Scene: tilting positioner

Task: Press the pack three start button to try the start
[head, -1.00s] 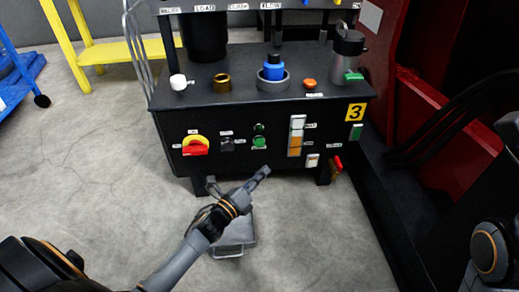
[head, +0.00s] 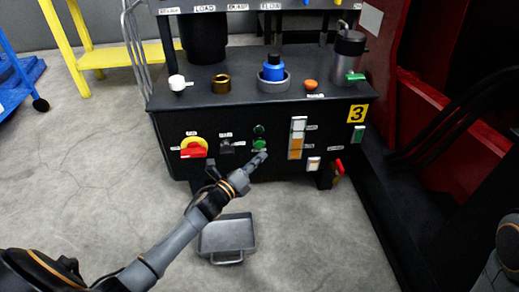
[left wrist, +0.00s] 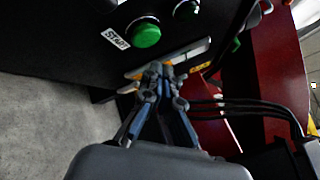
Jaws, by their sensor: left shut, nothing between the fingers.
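The black pack cabinet (head: 180,160) carries a yellow plate with the number 3 (head: 357,113). On its front face is a round green start button (head: 259,145), below a darker green round part (head: 259,129). In the left wrist view the green button (left wrist: 146,35) has a label reading START beside it. My left gripper (head: 260,158) is shut and empty, its tips just below the button in the head view. In the left wrist view the closed fingertips (left wrist: 160,70) show below and right of the button, apparently apart from it. My right gripper is out of view.
A red and yellow switch (head: 193,147) and a black selector (head: 226,147) sit left of the button.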

